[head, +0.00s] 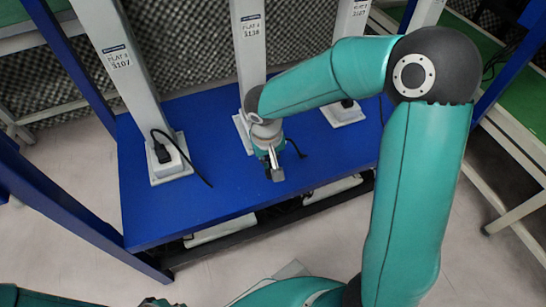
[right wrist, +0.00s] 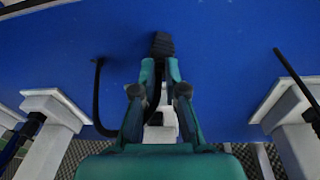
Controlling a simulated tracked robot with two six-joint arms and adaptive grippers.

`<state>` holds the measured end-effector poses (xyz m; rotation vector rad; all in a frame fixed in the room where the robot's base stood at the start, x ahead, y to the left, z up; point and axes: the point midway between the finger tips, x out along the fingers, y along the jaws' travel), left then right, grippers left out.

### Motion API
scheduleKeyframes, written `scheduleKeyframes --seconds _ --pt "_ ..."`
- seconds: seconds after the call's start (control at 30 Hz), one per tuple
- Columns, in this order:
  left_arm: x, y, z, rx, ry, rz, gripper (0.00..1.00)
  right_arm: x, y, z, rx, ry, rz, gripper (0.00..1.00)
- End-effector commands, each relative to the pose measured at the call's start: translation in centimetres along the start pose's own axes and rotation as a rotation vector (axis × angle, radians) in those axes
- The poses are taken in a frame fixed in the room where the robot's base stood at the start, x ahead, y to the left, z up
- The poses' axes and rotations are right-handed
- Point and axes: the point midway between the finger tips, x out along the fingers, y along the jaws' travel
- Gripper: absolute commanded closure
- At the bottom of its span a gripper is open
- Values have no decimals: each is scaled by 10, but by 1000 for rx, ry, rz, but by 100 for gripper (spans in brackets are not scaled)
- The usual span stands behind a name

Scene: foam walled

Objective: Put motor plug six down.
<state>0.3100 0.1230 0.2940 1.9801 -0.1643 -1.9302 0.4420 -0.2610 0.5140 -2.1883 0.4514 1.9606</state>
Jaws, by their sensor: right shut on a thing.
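My right gripper (head: 269,160) is over the blue table, in front of the middle post. In the right wrist view its two teal fingers (right wrist: 160,72) are closed on a black ribbed plug (right wrist: 162,45), which I take as motor plug six. The plug sticks out past the fingertips, over the blue surface. Whether it touches the surface I cannot tell. A black cable (right wrist: 97,95) loops out beside the gripper; its short end also shows in the head view (head: 298,149).
The blue table (head: 225,205) has clear room left and front of the gripper. A left post (head: 125,70) has a black plug (head: 163,153) on its white foot, with a cable trailing onto the table. Another dark plug (head: 347,103) sits at the right post's foot (head: 342,114).

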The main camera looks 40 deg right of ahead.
Motion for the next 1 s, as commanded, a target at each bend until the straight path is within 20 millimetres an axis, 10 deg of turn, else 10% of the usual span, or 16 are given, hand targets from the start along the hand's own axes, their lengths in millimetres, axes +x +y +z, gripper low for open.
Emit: scheduleKeyframes --seconds 0.13,0.3,0.67,1.0 --pt "4 -1 0 0 0 0 100 3 0 0 -1 0 0 100" --pt "2 -1 0 0 0 0 100 1 0 0 -1 0 0 64" --pt "-2 1 0 0 0 0 100 -2 0 0 -2 0 0 64" --pt "-23 8 0 0 0 0 100 -57 -1 -2 -2 5 -2 64"
